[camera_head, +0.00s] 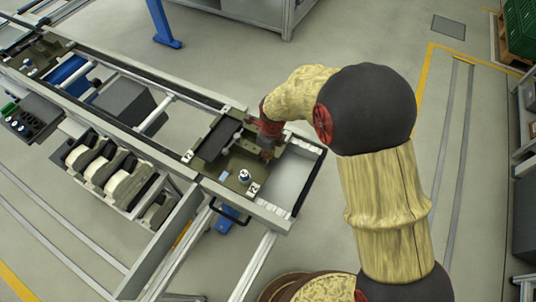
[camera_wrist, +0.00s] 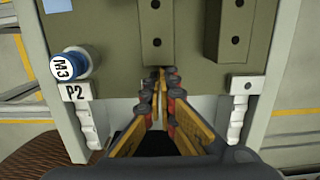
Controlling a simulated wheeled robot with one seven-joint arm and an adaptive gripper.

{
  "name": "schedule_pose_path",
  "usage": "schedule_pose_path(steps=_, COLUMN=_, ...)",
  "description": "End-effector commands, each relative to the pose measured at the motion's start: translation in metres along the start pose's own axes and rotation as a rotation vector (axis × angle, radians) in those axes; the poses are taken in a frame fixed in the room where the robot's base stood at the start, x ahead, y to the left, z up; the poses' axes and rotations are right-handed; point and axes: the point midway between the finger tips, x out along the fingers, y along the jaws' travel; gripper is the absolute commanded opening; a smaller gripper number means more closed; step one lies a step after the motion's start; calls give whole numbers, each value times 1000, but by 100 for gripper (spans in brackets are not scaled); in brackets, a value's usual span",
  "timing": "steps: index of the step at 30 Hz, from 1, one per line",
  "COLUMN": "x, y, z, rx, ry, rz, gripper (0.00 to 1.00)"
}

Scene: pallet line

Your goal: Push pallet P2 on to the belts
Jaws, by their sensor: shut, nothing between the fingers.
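Pallet P2 (camera_head: 231,177) is an olive-green plate at the near right end of the conveyor line. It fills the top of the wrist view (camera_wrist: 110,30), with the P2 label (camera_wrist: 75,92) at its lower left corner. In the head view my gripper (camera_head: 268,148) partly hides the pallet.
The conveyor frame (camera_head: 130,70) runs to the upper left, with another pallet (camera_head: 38,55) at the far end. A light tray area (camera_head: 285,178) with a dark end bar (camera_head: 311,184) lies right of P2. Grey-and-cream units (camera_head: 110,170) stand beside the line. Floor behind is mostly clear.

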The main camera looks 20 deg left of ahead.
Motion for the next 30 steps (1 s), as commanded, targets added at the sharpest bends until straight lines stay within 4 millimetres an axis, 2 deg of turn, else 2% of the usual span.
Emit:
schedule_pose_path(steps=23, x=3, y=-1, z=37, rx=0, ry=-3, rz=-2, gripper=0)
schedule_pose_path(steps=30, x=-1, y=-1, z=32, rx=1, ry=-2, rz=-2, gripper=0)
